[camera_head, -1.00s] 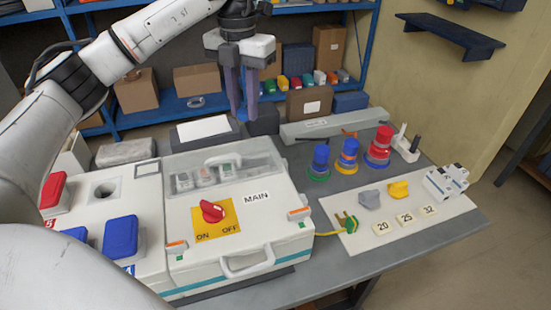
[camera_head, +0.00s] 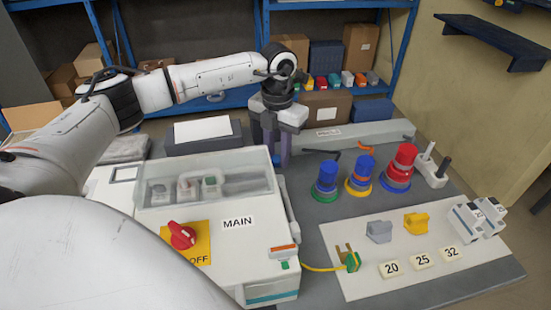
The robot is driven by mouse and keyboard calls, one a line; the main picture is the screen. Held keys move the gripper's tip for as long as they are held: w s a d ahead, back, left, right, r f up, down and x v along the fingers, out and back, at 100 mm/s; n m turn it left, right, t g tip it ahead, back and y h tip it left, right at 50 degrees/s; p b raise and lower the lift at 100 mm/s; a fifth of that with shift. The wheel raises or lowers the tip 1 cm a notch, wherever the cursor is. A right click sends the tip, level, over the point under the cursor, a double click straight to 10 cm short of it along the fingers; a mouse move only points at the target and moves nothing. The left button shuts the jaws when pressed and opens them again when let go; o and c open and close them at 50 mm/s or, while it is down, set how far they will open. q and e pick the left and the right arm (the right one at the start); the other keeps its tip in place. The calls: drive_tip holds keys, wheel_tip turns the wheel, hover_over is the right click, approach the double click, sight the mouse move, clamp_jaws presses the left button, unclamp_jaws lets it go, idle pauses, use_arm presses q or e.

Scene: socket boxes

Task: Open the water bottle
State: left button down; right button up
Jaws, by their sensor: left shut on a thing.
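I see no water bottle in the head view. My left gripper (camera_head: 271,150) points down behind the far right corner of the white panel box (camera_head: 235,265). Its fingers are shut on a dark thing, mostly hidden between them; I cannot tell what it is. The panel box is marked MAIN and has a red rotary switch (camera_head: 182,236) on a yellow plate. My right gripper is not in view.
Blue, blue-orange and red round plugs (camera_head: 397,170) stand right of the panel box. A white mat (camera_head: 365,276) holds grey and yellow pieces, numbered tags and switch modules (camera_head: 478,219). A grey bar (camera_head: 345,134) lies behind. Blue shelves (camera_head: 225,97) with boxes stand at the back.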

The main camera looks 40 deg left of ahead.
sight(278, 158)
use_arm(q)
drive_tip(key=shift+f, duration=1.6)
drive_tip(key=shift+f, duration=0.2)
drive_tip(key=c, duration=1.5)
unclamp_jaws()
drive_tip(key=shift+o, duration=0.2)
drive_tip(key=shift+r, duration=0.1)
wheel_tip(278, 158, up, 12)
drive_tip(key=shift+r+b, duration=0.15)
drive_tip(key=shift+b, duration=0.25)
